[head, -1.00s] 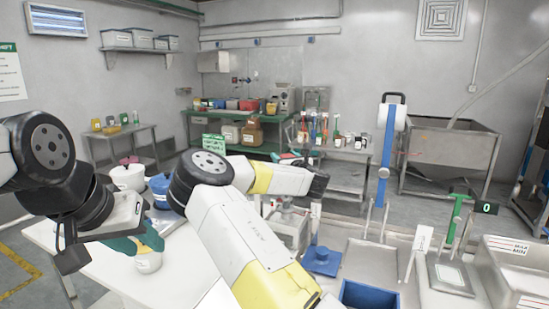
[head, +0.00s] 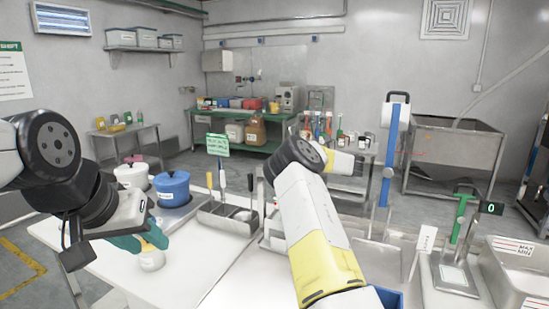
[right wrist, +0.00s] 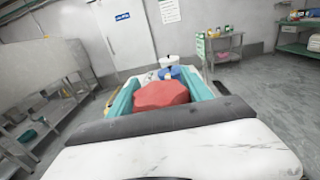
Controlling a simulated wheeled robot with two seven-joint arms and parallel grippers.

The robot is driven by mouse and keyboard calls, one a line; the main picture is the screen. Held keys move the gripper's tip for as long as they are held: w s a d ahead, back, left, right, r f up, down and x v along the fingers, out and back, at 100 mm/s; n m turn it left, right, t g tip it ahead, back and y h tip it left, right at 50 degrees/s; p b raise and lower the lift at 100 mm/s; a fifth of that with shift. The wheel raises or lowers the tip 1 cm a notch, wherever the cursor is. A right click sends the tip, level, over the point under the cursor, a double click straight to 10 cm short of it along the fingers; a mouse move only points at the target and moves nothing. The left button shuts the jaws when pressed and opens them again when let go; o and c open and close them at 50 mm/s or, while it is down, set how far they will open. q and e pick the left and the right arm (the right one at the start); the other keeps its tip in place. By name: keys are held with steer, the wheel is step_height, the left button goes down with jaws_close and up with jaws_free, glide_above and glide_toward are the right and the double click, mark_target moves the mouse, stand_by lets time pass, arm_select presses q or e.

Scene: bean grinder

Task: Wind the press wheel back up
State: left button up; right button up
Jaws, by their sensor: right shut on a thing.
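In the right wrist view my right gripper (right wrist: 160,92) is shut on a red faceted piece (right wrist: 160,96), held between its two teal fingers. I cannot tell whether this piece is part of the press wheel. In the head view my right arm hides this gripper, and no press wheel can be made out. My left gripper (head: 140,243) is at the left over the white table, with its teal fingers apart. A small white cup (head: 151,259) stands on the table just below and beside these fingers, and they partly cover it.
A blue pot (head: 172,191) and a white pot (head: 130,177) stand on the table's far side. A metal tray (head: 228,222) with upright tools is to their right. A blue lever post (head: 389,150), a green-handled stand (head: 459,222) and a steel bin (head: 525,262) are at the right.

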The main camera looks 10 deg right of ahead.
steer(key=shift+s+a+n+g+y, duration=0.15)
steer(key=shift+n+g+y, duration=0.3)
steer(key=shift+n+g, duration=0.45)
steer(key=shift+s+d+n+g+y, duration=0.15)
steer(key=shift+n+g+y, duration=0.35)
steer(key=shift+g, duration=0.75)
steer(key=shift+s+a+n+g+y, duration=0.15)
steer(key=shift+s+n+g+y, duration=0.15)
steer(key=shift+n+g, duration=0.65)
steer(key=shift+g, duration=0.3)
steer(key=o, duration=1.4)
steer(key=shift+a, duration=0.1)
steer(key=shift+s+d, duration=0.2)
steer(key=shift+d, duration=1.1)
steer(key=shift+s+d, duration=0.15)
steer(key=shift+d, duration=1.15)
steer(key=shift+s+d, duration=0.2)
steer(key=shift+d, duration=1.1)
